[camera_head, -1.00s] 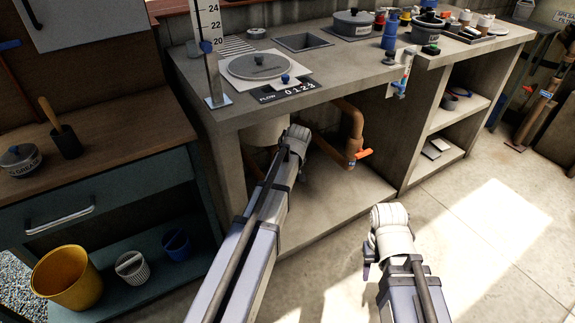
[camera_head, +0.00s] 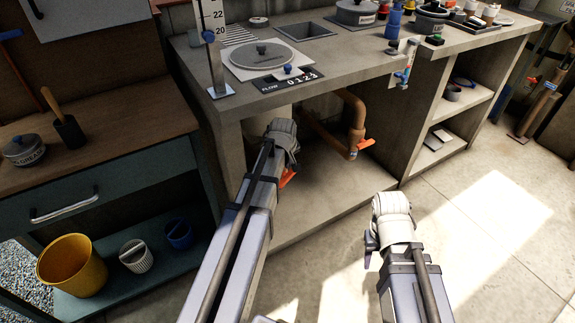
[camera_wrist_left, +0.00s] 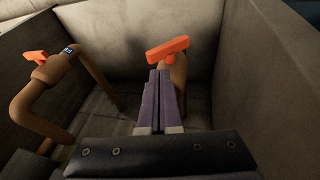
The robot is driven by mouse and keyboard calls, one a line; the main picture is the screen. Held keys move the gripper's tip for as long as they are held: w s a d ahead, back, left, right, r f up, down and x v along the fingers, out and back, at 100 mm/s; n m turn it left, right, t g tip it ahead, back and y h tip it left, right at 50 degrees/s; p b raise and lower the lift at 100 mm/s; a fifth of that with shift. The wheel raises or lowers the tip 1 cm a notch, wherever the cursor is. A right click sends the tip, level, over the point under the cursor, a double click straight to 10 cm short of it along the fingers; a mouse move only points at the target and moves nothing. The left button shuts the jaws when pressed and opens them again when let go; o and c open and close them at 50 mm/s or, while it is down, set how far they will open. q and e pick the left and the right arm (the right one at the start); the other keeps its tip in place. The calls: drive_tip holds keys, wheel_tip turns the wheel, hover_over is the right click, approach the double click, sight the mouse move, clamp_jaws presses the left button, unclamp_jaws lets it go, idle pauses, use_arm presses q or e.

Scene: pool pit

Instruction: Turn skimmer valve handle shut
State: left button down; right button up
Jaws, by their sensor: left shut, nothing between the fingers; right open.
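Two orange valve handles show under the counter. One handle (camera_head: 287,178) shows beside my left gripper (camera_head: 281,140); the other (camera_head: 362,146) sits on a brown pipe to the right. In the left wrist view, one orange handle (camera_wrist_left: 168,48) lies just beyond the tips of my left gripper (camera_wrist_left: 160,75), on a brown pipe. That gripper's purple fingers are shut with nothing between them; I cannot tell whether they touch the handle. Another handle (camera_wrist_left: 35,57) is at the left, near a small blue label too small to read. My right gripper (camera_head: 371,245) is open, in front of the counter, its fingertips mostly hidden.
The concrete counter (camera_head: 340,70) overhangs the pipes, with side walls around the recess. A round lid (camera_head: 262,55) and a flow display (camera_head: 289,79) are on top. A yellow bucket (camera_head: 72,266) stands on the left shelf. The floor at right is clear.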

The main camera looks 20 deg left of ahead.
sight(291, 173)
use_arm(q)
drive_tip(key=b+x, duration=0.5)
drive_tip(key=x, duration=0.1)
drive_tip(key=shift+w+f, duration=0.1)
drive_tip(key=shift+f, duration=0.15)
drive_tip(key=shift+w+d+g+y+p, duration=0.2)
drive_tip(key=shift+w+g+y+p, duration=0.1)
drive_tip(key=shift+g, duration=0.1)
drive_tip(key=shift+w, duration=0.1)
drive_tip(key=shift+w+d+f+m+g+y, duration=0.15)
drive_tip(key=shift+w+d+m+g+y, duration=0.25)
drive_tip(key=shift+g+y, duration=0.3)
drive_tip(key=shift+w+d+f+g+y+b, duration=0.25)
drive_tip(key=shift+g+y+b, duration=0.15)
drive_tip(key=shift+g, duration=0.15)
drive_tip(key=shift+w+d+f+g+y+b, duration=0.15)
drive_tip(key=shift+w+g+y+b, duration=0.15)
drive_tip(key=shift+g, duration=0.25)
drive_tip(key=shift+w+d+f, duration=0.2)
drive_tip(key=shift+s, duration=0.1)
